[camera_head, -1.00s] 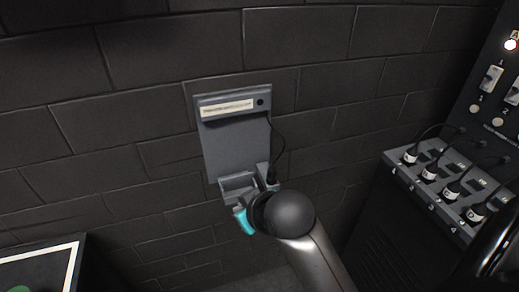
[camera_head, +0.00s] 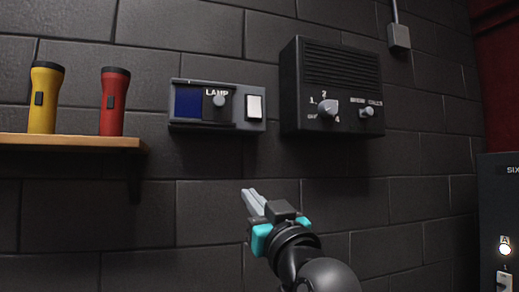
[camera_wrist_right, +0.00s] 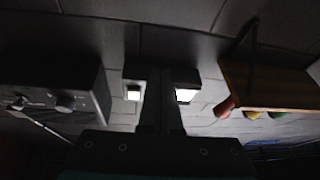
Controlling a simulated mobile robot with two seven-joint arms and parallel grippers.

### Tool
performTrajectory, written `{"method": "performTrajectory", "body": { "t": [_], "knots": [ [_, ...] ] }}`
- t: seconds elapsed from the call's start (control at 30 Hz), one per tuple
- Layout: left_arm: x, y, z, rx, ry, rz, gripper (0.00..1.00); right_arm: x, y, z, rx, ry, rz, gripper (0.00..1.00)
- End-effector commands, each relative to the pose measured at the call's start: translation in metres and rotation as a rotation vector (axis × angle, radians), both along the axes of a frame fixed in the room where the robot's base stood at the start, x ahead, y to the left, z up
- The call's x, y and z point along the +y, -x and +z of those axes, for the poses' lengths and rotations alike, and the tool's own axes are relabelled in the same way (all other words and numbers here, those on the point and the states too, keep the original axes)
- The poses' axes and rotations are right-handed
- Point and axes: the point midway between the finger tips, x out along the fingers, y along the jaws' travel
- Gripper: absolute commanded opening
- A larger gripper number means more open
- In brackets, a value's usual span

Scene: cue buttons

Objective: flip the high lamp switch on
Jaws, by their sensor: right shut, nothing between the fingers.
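The lamp panel (camera_head: 217,125) is a grey wall box labelled LAMP. It has a dark blue window (camera_head: 187,103) at left, a round grey knob (camera_head: 219,101) in the middle and a white rectangular switch (camera_head: 254,107) at right. My right gripper (camera_head: 250,200) is shut and empty, below the panel and apart from it in the head view, fingers pointing up towards it. In the right wrist view the fingers (camera_wrist_right: 160,90) cover the panel's middle; a white patch (camera_wrist_right: 133,93) shows to their left and another bright patch to their right. My left gripper is out of view.
A black speaker box (camera_head: 332,85) with dials is right of the panel. A wooden shelf (camera_head: 70,142) at left holds a yellow flashlight (camera_head: 44,98) and a red flashlight (camera_head: 113,102). A dark cabinet (camera_head: 497,220) stands at far right. The wall below the panel is clear.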

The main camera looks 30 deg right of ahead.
Motion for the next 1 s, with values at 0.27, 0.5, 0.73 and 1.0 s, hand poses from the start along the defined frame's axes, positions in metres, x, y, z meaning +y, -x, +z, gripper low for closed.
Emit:
{"method": "performTrajectory", "body": {
  "t": [0.27, 0.5, 0.73, 1.0],
  "knots": [
    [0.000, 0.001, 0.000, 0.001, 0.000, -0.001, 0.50, -0.020, 0.040, 0.086, -0.241, -0.019, -0.039, 0.00],
    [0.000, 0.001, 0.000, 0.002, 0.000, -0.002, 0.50, -0.026, 0.053, 0.106, -0.304, -0.025, -0.050, 0.00],
    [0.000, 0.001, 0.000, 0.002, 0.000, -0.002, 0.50, -0.026, 0.053, 0.106, -0.304, -0.025, -0.050, 0.00],
    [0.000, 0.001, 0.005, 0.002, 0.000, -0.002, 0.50, -0.028, 0.044, 0.114, -0.301, -0.025, -0.049, 0.00]
  ]
}}
